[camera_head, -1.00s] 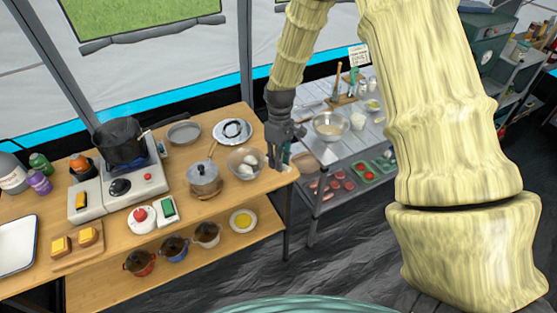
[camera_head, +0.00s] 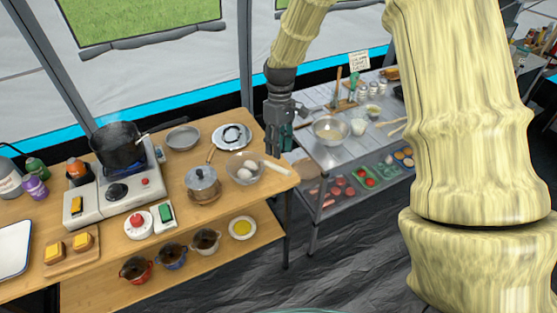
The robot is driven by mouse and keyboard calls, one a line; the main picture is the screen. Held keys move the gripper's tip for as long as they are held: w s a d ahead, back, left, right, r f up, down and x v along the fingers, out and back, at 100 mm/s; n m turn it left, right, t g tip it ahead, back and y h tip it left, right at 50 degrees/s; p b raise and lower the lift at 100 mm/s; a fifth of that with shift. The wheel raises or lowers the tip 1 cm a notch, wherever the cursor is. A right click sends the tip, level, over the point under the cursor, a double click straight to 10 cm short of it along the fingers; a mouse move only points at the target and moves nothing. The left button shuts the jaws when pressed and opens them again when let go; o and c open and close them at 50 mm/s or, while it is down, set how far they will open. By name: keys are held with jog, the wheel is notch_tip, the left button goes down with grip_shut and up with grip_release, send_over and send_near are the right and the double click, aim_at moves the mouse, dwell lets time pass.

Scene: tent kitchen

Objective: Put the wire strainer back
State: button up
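A round, see-through bowl shape with white eggs in it (camera_head: 241,163) is near the right end of the wooden table. It looks like the wire strainer, but its mesh is too small to tell. A pale handle (camera_head: 277,167) points right from it, towards the table's corner. My gripper (camera_head: 279,146) points down above and behind this handle, near the table's right edge, and appears apart from it.
A dark pot (camera_head: 118,146) sits on the stove. A metal table (camera_head: 337,157) on the right holds a mixing bowl (camera_head: 331,129) and has food trays below. A dark gap separates the two tables.

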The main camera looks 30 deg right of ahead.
jog(key=shift+b+v, duration=0.65)
jog(key=shift+v, duration=2.05)
jog(key=shift+a+f, duration=0.1)
